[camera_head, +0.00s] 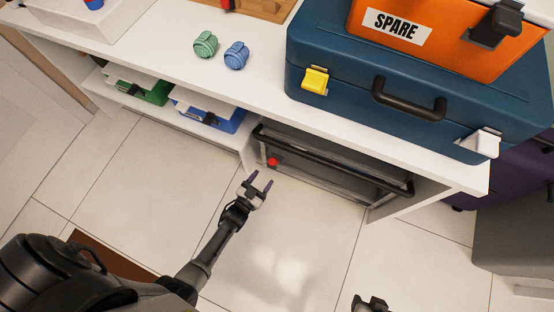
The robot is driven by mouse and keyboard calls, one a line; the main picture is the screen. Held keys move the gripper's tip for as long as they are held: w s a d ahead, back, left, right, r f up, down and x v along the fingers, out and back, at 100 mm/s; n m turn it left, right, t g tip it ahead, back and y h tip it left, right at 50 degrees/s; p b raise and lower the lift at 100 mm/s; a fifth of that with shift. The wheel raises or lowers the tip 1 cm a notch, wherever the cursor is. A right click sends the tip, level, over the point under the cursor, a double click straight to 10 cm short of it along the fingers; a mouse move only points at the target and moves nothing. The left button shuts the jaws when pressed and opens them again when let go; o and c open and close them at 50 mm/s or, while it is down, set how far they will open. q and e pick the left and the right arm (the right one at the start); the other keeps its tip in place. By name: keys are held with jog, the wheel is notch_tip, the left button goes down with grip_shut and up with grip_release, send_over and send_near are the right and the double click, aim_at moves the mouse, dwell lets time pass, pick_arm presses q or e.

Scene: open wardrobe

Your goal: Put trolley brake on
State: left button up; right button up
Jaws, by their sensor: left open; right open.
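The trolley (335,157) is a grey, low unit with a black bar handle, tucked under the white worktop. A small red part (273,162) sits at its left end, just below the bar; I cannot tell for sure that it is the brake. My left gripper (260,182) is open and empty, with dark fingertips pointing towards the red part and apart from it in the picture. My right gripper (370,303) shows only as a small dark piece at the bottom edge, away from the trolley.
The white worktop (185,62) carries a blue case (345,98), an orange SPARE case (450,50) and two small round items, green (206,44) and blue (237,55). Green and blue boxes stand on a lower shelf at left. The tiled floor in front is clear.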

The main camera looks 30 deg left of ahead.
aim_at(275, 160)
pick_arm(q)
jog(key=w+b, duration=0.4)
jog(key=w, duration=0.5)
jog(key=shift+w+f, duration=0.1)
jog(key=shift+w+a, duration=0.2)
jog(key=shift+w, duration=0.25)
pick_arm(e)
jog(key=f, duration=0.2)
jog(key=a+f, duration=0.1)
jog(key=f, duration=0.2)
pick_arm(q)
jog(key=shift+d, duration=0.15)
jog(key=shift+c, duration=0.8)
grip_shut()
